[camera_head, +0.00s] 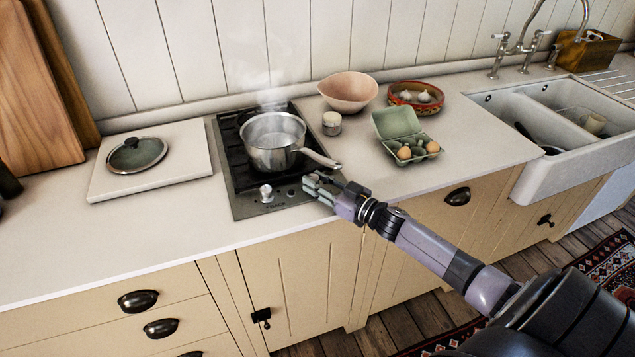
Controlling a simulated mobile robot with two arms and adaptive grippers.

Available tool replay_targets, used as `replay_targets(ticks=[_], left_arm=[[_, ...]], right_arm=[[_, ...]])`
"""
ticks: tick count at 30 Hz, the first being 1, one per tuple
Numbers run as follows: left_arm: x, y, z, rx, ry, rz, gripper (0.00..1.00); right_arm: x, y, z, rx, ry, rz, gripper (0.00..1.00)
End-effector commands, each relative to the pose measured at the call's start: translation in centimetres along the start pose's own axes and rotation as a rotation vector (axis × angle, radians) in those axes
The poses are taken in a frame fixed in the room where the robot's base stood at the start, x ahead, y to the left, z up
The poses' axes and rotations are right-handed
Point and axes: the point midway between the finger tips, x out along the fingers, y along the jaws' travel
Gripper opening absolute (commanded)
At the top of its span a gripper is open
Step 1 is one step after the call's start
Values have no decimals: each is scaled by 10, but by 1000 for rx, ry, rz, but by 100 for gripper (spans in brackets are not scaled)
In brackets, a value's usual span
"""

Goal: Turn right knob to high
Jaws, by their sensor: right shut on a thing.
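The dark two-burner stove (242,209) is set in the counter, with a steel front panel. Its left knob (266,192) stands up in plain view. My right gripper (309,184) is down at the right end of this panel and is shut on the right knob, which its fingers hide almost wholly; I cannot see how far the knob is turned. A steaming steel saucepan (272,155) stands on the stove. Its handle points right and toward me, just above and behind my fingers. My left gripper is not in view.
A small white-lidded jar (332,124), a pink bowl (348,92) and a green egg carton (397,125) stand right of the stove. A glass lid (136,155) lies on a white board (185,178) at the left. The front counter at left is clear.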

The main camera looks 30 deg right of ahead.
Motion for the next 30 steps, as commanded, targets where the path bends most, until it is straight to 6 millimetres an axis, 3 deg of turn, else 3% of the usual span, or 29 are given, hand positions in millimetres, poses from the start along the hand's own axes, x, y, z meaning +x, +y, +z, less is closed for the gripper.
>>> replay_targets(ticks=[1, 2, 9, 21, 26, 30], left_arm=[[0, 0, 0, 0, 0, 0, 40], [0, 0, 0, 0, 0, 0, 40], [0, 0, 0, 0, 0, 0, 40], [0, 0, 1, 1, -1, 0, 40], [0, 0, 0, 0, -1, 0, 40], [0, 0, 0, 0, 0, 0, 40]], right_arm=[[0, 3, -2, -6, 0, 7, 0], [0, 3, -2, -6, 0, 7, 29], [0, 2, -1, -3, 0, 5, 45], [-5, 1, 0, -1, -1, 2, 46], [-27, 0, 1, 0, -4, 1, 46], [-56, 0, 2, 0, -6, 3, 46]])
